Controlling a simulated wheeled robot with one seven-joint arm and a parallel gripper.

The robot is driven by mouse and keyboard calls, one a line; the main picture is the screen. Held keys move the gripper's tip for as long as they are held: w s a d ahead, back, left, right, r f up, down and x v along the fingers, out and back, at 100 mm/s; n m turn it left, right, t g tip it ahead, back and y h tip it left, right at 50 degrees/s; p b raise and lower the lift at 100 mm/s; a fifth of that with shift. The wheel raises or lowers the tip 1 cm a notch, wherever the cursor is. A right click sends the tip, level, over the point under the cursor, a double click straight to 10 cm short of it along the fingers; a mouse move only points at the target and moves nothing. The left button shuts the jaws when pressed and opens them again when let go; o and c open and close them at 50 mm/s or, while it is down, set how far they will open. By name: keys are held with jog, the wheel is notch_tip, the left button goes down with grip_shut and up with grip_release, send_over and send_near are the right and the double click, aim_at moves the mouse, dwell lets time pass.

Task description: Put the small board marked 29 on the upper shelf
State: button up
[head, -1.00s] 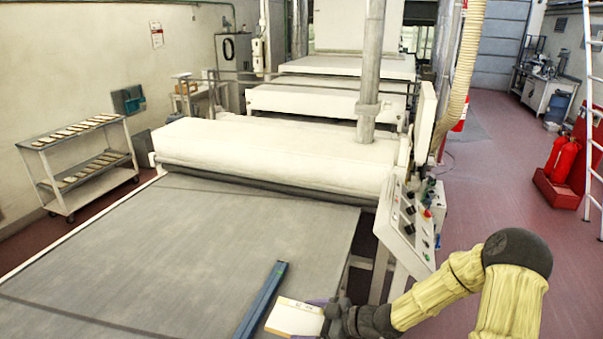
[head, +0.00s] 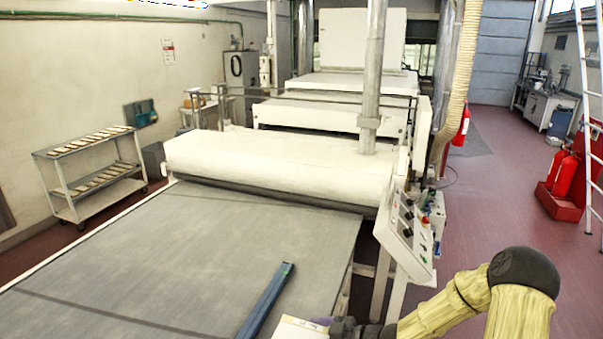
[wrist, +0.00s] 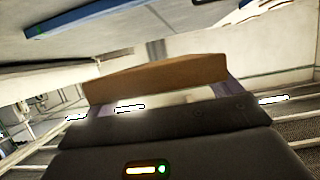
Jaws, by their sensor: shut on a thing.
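A small pale board (head: 298,329) is at the bottom edge of the head view, partly cut off; its mark is too small to read. My gripper (head: 328,327) is shut on its right end and holds it near the belt's right edge. In the wrist view the board (wrist: 155,77) shows as a brown edge between the two fingers of my gripper (wrist: 160,98). A trolley stands by the left wall, far from my gripper.
A wide grey belt (head: 190,250) fills the front, with a blue bar (head: 265,302) lying on it left of the board. A white roller housing (head: 275,162) and a control panel (head: 405,230) stand behind. Open red floor lies right, with fire extinguishers (head: 563,172) and a ladder (head: 588,120).

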jog(key=shift+s+a, duration=0.1)
jog(key=shift+s, duration=0.05)
jog(key=shift+w+a+f+m+t+h+b, duration=0.15)
jog(key=shift+w+f+m+t+h+b, duration=0.15)
jog(key=shift+w+f+m+t+b, duration=0.15)
jog(key=shift+w+a+m+t, duration=0.1)
jog(key=shift+w+m+t, duration=0.05)
jog(key=shift+m+t, duration=0.1)
jog(key=shift+w+f+m+t+h+b, duration=0.3)
jog(key=shift+f+m+t+h+b, duration=0.1)
jog(key=shift+f+t+b, duration=0.15)
jog(key=w+d+f+m+t+h+b, duration=0.1)
jog(key=d+f+m+t+h+b, duration=0.5)
jog(key=d+f+m+h, duration=0.5)
notch_tip(320, 180, down, 6)
jog(key=shift+w+d+f+m+b, duration=0.15)
jog(key=shift+d+m+b, duration=0.25)
jog(key=shift+d+b, duration=0.7)
